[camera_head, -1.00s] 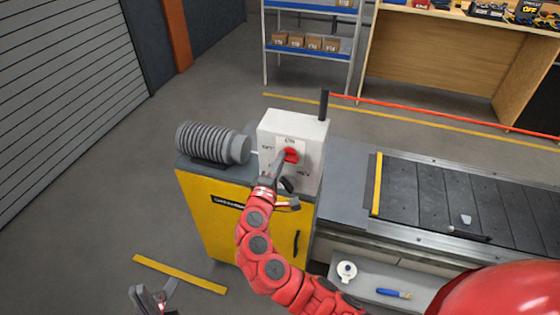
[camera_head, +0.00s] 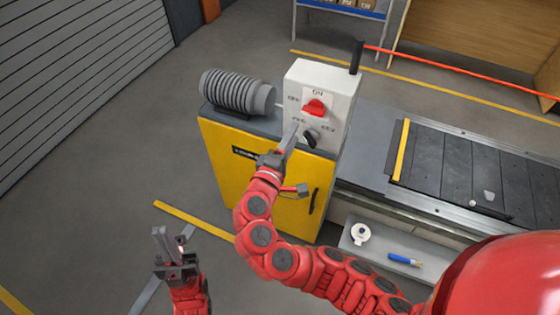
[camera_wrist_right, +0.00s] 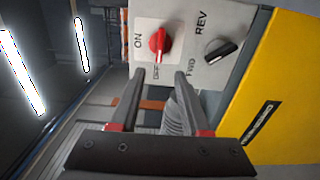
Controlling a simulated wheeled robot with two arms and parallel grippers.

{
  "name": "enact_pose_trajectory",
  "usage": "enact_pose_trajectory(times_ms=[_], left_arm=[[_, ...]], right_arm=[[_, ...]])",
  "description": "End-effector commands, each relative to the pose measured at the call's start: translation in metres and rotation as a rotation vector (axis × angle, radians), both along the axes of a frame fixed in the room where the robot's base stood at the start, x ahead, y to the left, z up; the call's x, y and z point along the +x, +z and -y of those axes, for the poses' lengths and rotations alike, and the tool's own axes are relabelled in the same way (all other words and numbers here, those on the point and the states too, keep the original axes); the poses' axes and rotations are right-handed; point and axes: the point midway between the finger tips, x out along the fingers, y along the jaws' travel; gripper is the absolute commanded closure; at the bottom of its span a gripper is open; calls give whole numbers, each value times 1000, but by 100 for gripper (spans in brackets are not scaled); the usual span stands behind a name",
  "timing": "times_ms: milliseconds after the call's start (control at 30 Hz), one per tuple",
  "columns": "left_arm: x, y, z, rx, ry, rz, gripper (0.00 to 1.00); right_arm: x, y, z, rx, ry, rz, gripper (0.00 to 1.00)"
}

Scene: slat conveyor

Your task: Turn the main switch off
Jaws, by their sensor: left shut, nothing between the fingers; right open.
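The main switch, a red knob (camera_head: 314,107), is on the front of a light grey control box (camera_head: 343,88). Its handle lies crosswise, with one end toward the OFF label; ON is printed above it. In the right wrist view the red knob (camera_wrist_right: 158,42) is ahead of the fingertips and nothing touches it. My right gripper (camera_head: 291,136) is just below and left of the knob. It is open and empty, as the two parted fingers (camera_wrist_right: 159,74) show. My left gripper (camera_head: 163,234) is shut and empty at the lower left, far from the box.
A black FWD/REV selector (camera_head: 310,138) sits just below the red knob, close to my right gripper. The box stands on a yellow cabinet (camera_head: 222,155) beside a ribbed grey motor (camera_head: 235,92). The slat conveyor (camera_head: 455,170) runs right. Floor at left is clear.

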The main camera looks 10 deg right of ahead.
Motion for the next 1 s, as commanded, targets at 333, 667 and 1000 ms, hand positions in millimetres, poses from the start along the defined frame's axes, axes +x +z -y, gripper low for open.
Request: enact_pose_trajectory(times_ms=[333, 667, 1000], left_arm=[[0, -8, 0, 0, 0, 0, 100], [0, -8, 0, 0, 0, 0, 100], [0, -8, 0, 0, 0, 0, 100]], right_arm=[[-57, -1, -40, 4, 3, -1, 54], [-67, 0, -45, 1, -1, -1, 54], [-66, 0, -45, 1, -1, -1, 54]])
